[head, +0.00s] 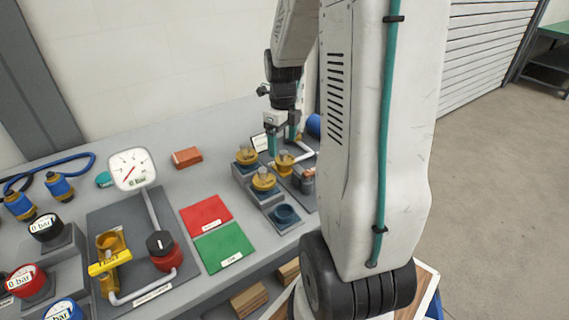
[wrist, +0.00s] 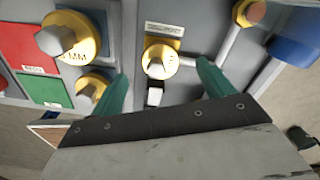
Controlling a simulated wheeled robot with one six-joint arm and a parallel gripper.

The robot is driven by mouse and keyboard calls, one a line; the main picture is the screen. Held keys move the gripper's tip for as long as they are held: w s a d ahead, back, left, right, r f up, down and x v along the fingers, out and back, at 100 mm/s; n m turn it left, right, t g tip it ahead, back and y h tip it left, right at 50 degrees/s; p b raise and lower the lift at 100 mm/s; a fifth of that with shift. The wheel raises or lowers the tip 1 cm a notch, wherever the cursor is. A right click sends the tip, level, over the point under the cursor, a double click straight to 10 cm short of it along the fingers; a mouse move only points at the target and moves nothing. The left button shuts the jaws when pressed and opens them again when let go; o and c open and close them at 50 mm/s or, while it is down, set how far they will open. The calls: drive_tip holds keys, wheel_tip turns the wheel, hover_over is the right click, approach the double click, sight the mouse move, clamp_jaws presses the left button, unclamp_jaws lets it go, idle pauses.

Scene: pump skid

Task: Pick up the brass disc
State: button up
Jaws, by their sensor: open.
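My gripper (head: 283,140) is open and empty, with its teal fingers apart. It hangs above the back of the grey board at the bench's right. A brass-yellow round piece with a grey knob (head: 284,160) stands just below it. In the wrist view that yellow piece (wrist: 172,58) lies between the fingertips (wrist: 163,72), and no contact shows. Two similar yellow pieces with grey knobs, a rear one (head: 246,156) and a front one (head: 264,182), sit on the grey block beside it. A small brass-coloured round (wrist: 250,12) shows at the pipe's far end. I cannot tell which is the named disc.
A pale pipe (wrist: 230,45) runs close to the right finger. A blue cylinder (wrist: 297,38) lies further right. The block has an empty dark blue cup (head: 287,214). Red (head: 206,213) and green (head: 220,246) pads lie left, near a gauge stand (head: 131,169) and a brick-red block (head: 187,157).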

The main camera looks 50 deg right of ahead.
sight(285, 151)
drive_tip(key=f, duration=0.5)
drive_tip(key=shift+s, duration=0.35)
drive_tip(key=c, duration=1.2)
